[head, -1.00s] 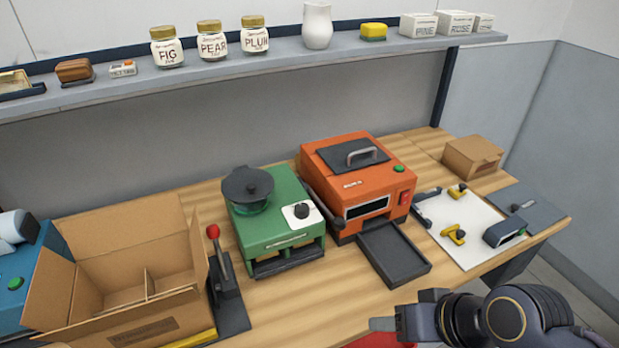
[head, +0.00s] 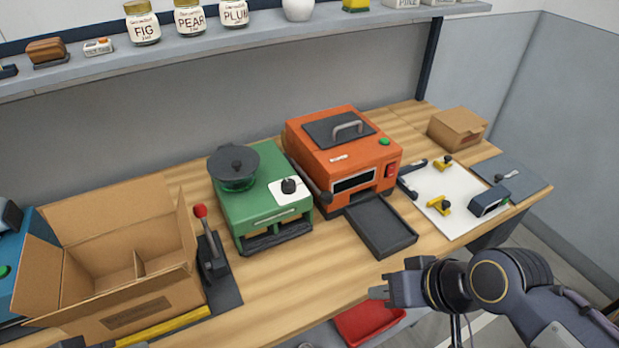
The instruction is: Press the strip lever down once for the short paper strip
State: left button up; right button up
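A lever with a red knob (head: 200,211) stands upright on a dark base plate (head: 226,293), between the cardboard box and the green machine. It is the only red-knobbed lever in view; I see no label on it and no short paper strip that I can make out. My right gripper (head: 379,291) is at the lower middle right, in front of the bench edge and well to the right of the lever, touching nothing visible. Its fingers are too small and angled to tell their opening.
An open cardboard box (head: 110,305) stands left of the lever. To its right are a green machine (head: 262,215) and an orange machine (head: 340,160) with a dark tray (head: 382,228). A red tray (head: 375,318) is below the bench edge. Bare wood (head: 290,285) lies in front.

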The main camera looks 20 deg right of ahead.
grip_shut()
dwell(1.3)
